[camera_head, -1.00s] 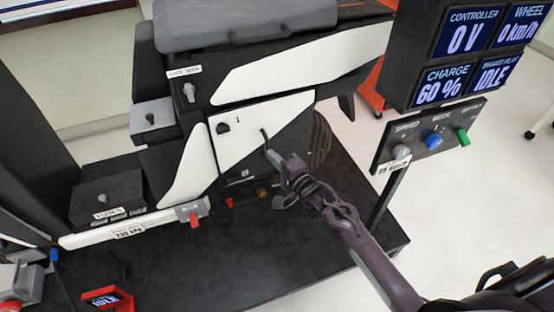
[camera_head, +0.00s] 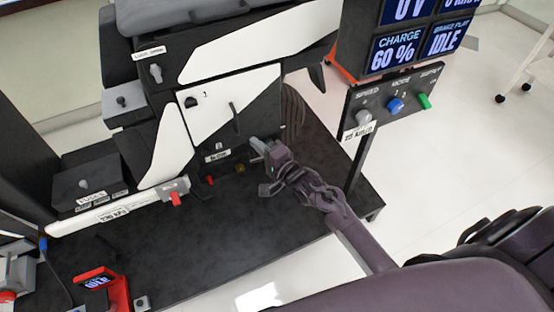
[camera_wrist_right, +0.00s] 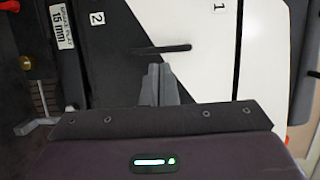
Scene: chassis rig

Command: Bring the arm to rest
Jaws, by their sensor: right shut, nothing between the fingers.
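My right gripper (camera_head: 257,146) reaches in from the lower right in the head view, with its arm over the black platform. Its fingers are shut and empty, in front of the lower part of the chassis rig. In the right wrist view the closed fingertips (camera_wrist_right: 158,68) point at a white and black panel (camera_wrist_right: 205,75) with a dark bar handle (camera_wrist_right: 150,50). The fingertips appear just below that handle. Whether they touch the panel I cannot tell. The same panel, marked 1, shows in the head view (camera_head: 212,106). My left gripper is not in view.
A control box (camera_head: 395,100) with grey, blue and green knobs stands on a post right of the rig, under display screens (camera_head: 412,42). A red-framed gauge (camera_head: 100,285) sits at lower left. The black platform (camera_head: 220,225) is mostly bare in front of the rig.

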